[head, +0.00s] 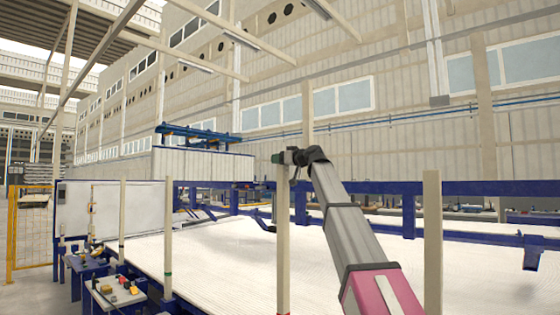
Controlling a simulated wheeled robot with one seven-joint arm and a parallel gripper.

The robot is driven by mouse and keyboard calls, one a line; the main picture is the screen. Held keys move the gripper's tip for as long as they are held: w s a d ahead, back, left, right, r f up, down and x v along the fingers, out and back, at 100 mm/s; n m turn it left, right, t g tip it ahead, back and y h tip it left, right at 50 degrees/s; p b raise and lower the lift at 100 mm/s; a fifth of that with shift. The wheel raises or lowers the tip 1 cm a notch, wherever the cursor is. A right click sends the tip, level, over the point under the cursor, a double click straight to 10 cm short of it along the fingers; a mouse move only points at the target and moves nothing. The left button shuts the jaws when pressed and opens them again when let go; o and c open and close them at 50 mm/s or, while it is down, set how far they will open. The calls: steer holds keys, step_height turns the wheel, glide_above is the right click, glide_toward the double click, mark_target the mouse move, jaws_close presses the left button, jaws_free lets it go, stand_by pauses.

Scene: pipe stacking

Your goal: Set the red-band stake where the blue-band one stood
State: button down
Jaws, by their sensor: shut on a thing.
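A tall pale stake (283,235) stands upright in the middle of the head view, with a bit of red at its foot by the bottom edge. My gripper (285,158) is at the top of this stake and shut on it; the fingers are small and dark here. A stake with a dark green band (168,220) stands to the left, and a thinner stake (122,215) stands farther left. A thick stake (432,240) stands on the right, its foot cut off by the picture edge. I see no blue band.
A wide white ribbed bed (220,250) with blue rails (385,187) lies behind the stakes. A small table (112,293) with yellow and red items stands at lower left. A yellow fence (28,235) is at far left. My arm crosses the right centre.

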mark_target(280, 178)
steer(key=shift+f, duration=0.45)
stand_by(0.8)
steer(key=shift+f, duration=2.35)
stand_by(0.3)
steer(key=shift+f, duration=0.95)
steer(key=shift+c, duration=2.3)
jaws_free()
steer(key=shift+f, duration=0.1)
